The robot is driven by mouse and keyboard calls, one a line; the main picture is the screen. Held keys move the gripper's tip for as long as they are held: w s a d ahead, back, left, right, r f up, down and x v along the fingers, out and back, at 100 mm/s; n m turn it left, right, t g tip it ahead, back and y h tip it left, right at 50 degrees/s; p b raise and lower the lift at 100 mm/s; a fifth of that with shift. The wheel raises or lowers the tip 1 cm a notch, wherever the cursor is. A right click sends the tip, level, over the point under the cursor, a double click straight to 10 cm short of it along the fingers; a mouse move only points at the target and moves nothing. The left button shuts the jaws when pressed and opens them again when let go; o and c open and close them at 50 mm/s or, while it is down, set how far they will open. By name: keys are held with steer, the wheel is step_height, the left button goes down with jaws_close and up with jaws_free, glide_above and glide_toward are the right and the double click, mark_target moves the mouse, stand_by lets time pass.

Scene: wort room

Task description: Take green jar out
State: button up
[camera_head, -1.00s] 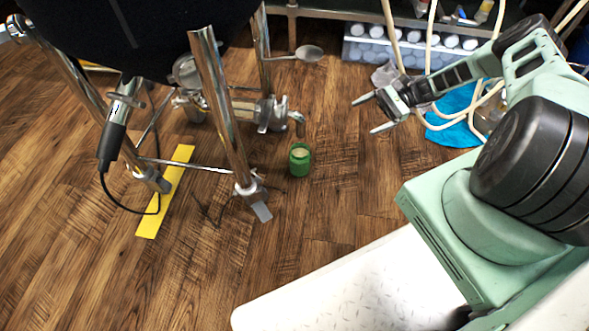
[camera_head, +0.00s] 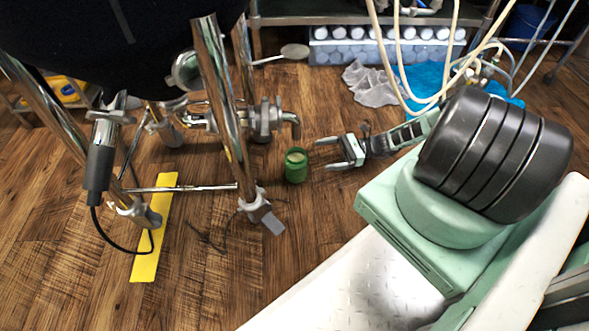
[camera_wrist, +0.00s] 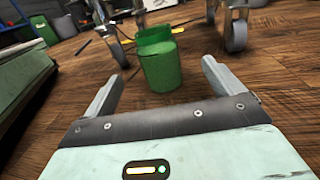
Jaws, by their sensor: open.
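The green jar (camera_head: 295,166) stands upright on the wooden floor, to the right of a metal tank leg. In the wrist view the jar (camera_wrist: 159,62) shows ahead of and between my two fingers, with its top open. My gripper (camera_head: 328,154) is open and empty, low over the floor just right of the jar in the head view, its fingertips pointing at it. In the wrist view my gripper (camera_wrist: 157,76) has both fingers spread apart. I cannot tell whether the fingertips reach past the jar's near side; they look apart from it.
A dark tank (camera_head: 110,35) on metal legs (camera_head: 219,100) stands left of the jar, with a pipe valve (camera_head: 265,120) behind it. A yellow strip (camera_head: 153,230) lies on the floor. Hoses (camera_head: 400,75), a grey cloth (camera_head: 368,84) and a bottle crate (camera_head: 345,52) are at the back. Floor in front of the jar is clear.

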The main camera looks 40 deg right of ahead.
mark_target(297, 160)
steer(key=b+x, duration=0.1)
steer(key=x, duration=0.4)
steer(key=shift+w+a, duration=0.15)
steer(key=shift+a, duration=0.25)
steer(key=b+x, duration=0.1)
steer(key=x, duration=0.1)
steer(key=b+x, duration=0.2)
steer(key=shift+s+a+f, duration=0.1)
steer(key=shift+s+f, duration=0.05)
steer(key=shift+s, duration=0.1)
steer(key=shift+w+a+r+b, duration=0.2)
steer(key=shift+w+a+b, duration=0.1)
steer(key=shift+a, duration=0.2)
steer(key=c, duration=1.3)
steer(key=shift+r, duration=0.1)
